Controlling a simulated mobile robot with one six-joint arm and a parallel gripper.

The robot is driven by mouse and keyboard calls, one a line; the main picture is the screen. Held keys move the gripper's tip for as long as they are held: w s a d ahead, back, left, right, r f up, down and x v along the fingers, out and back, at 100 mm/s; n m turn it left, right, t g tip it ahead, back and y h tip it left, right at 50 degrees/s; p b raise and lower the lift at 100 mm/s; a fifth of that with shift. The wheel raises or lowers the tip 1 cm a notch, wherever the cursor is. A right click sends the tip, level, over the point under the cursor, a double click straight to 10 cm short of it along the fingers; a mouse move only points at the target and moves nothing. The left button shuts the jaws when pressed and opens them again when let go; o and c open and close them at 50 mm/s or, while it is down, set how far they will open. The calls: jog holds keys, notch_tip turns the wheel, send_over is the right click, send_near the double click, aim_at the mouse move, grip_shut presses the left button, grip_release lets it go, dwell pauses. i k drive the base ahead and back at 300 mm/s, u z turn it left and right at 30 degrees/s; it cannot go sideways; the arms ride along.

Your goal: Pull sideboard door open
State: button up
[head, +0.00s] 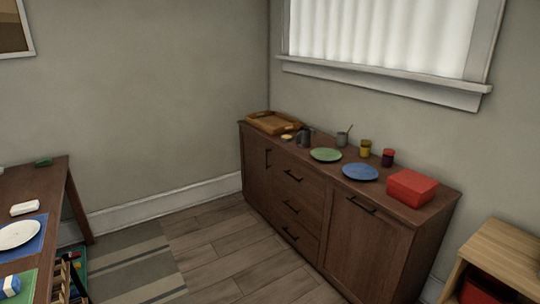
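The dark brown wooden sideboard (314,220) stands against the wall under the window. Its right door (362,249) has a dark bar handle (361,205) near the top and looks shut. Its left door (256,172) has a dark handle (268,158) and also looks shut. Between them is a column of drawers (297,204) with dark handles, all flush. My gripper is not in view.
A wooden tray (274,122), green plate (326,154), blue plate (360,172) and red box (411,187) stand on the sideboard top. A table (54,184) stands at left, a light wooden unit (502,250) at right. The floor (236,260) before the sideboard is clear.

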aim_at(256, 154)
jog(key=i, duration=1.9)
jog(key=u, duration=0.7)
jog(key=i, duration=0.6)
jog(key=u, duration=1)
jog(key=i, duration=0.8)
jog(key=u, duration=0.45)
